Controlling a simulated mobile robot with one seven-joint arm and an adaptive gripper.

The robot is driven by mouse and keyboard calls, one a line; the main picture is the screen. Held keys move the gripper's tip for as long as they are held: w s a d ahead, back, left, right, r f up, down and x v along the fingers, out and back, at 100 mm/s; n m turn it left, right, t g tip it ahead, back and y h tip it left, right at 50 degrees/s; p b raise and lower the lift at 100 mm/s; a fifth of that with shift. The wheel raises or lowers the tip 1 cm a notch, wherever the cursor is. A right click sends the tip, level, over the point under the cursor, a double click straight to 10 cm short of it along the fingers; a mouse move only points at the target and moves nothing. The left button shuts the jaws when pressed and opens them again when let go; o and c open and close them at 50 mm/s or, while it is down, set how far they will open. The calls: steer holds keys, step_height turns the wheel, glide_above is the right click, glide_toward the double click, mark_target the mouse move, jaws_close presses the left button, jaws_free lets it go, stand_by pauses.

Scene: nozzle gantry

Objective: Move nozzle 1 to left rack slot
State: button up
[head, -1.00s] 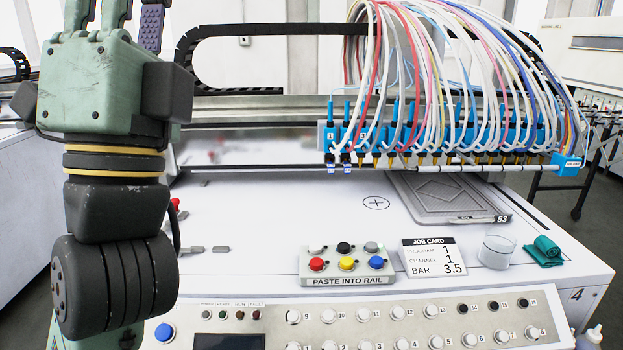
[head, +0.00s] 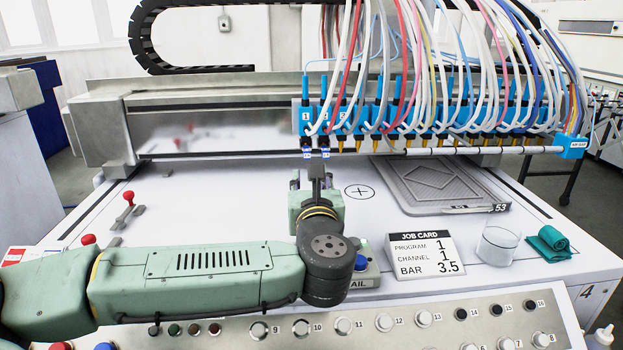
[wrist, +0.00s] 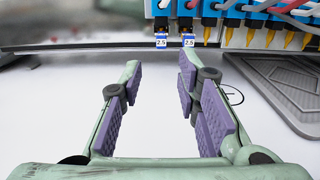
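Nozzle 1 (head: 306,147) is black with a small label and hangs at the left end of the blue nozzle row, below the block marked 1. In the wrist view nozzle 1 (wrist: 161,30) carries a "2.5" tag, and a similar black nozzle (wrist: 189,30) hangs just right of it. My gripper (head: 306,184) is below and in front of these two, pointing toward the gantry. In the wrist view my gripper (wrist: 159,76) is open and empty, its purple-padded fingers apart, with nozzle 1 above the gap. I cannot identify the left rack slot.
Coloured hoses (head: 455,60) arch above the blue row. A grey tray (head: 435,187) lies to the right. A job card (head: 424,254), a glass (head: 497,244) and a teal cloth (head: 549,243) are at front right. A red-knobbed lever (head: 128,205) stands on the left. The white bed between is mostly clear.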

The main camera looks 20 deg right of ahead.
mark_target(307, 154)
steer(key=shift+x, duration=4.75)
steer(key=shift+d, duration=0.1)
jaws_close()
steer(key=shift+r, duration=0.25)
steer(key=v, duration=0.6)
steer(key=shift+s, duration=0.25)
